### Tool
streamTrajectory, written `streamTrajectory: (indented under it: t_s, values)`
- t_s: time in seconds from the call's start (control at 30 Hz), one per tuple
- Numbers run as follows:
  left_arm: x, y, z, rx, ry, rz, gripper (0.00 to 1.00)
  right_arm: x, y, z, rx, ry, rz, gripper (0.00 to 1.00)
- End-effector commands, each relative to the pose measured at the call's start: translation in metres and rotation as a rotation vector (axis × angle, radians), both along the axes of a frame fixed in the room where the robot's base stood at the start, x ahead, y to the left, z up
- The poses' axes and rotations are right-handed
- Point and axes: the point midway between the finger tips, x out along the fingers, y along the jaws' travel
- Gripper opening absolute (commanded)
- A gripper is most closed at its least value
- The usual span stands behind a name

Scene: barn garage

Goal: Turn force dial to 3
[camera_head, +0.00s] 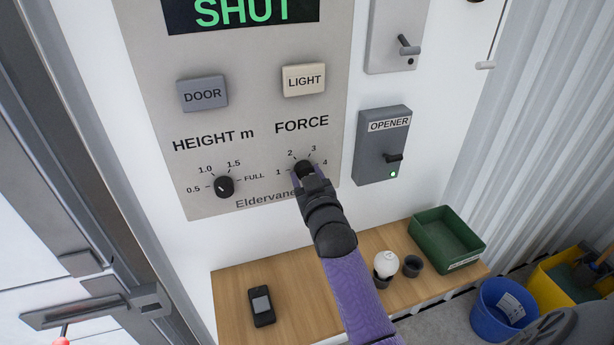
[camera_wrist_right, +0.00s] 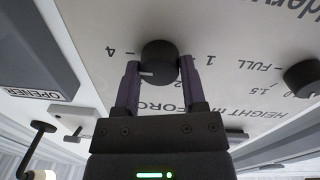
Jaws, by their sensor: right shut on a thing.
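The force dial (camera_head: 304,168) is a black round knob on the grey wall panel (camera_head: 240,125), under the word FORCE. Numbers 1 to 4 stand around it. My right gripper (camera_head: 306,176) is at the dial from below and hides much of it. In the right wrist view its fingers (camera_wrist_right: 160,66) are shut on the dial (camera_wrist_right: 159,56), one on each side. A pale mark shows on the dial's lower left in that view, on the same side as the 4. The 3 is hidden there, probably behind a finger. My left gripper is not in view.
The height dial (camera_head: 224,186) is left of the force dial. DOOR (camera_head: 202,93) and LIGHT (camera_head: 304,80) buttons are above. An OPENER box (camera_head: 381,145) is to the right. A wooden shelf (camera_head: 225,290) below holds a black device (camera_head: 262,306) and a green bin (camera_head: 447,239).

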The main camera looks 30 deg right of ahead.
Motion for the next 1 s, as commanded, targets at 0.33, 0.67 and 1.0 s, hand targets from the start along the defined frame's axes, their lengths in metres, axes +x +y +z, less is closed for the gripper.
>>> streamTrajectory:
  t_s: [0.33,0.67,1.0]
  values:
    - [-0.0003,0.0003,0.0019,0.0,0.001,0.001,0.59,-0.0001,0.0,0.0002,-0.048,0.012,0.0,0.0]
    - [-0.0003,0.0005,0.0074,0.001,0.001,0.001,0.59,0.0,-0.0001,0.0003,-0.287,0.069,0.0,0.0]
    - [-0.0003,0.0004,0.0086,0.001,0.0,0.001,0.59,-0.0001,-0.0003,-0.0007,-0.601,0.144,0.001,0.0]
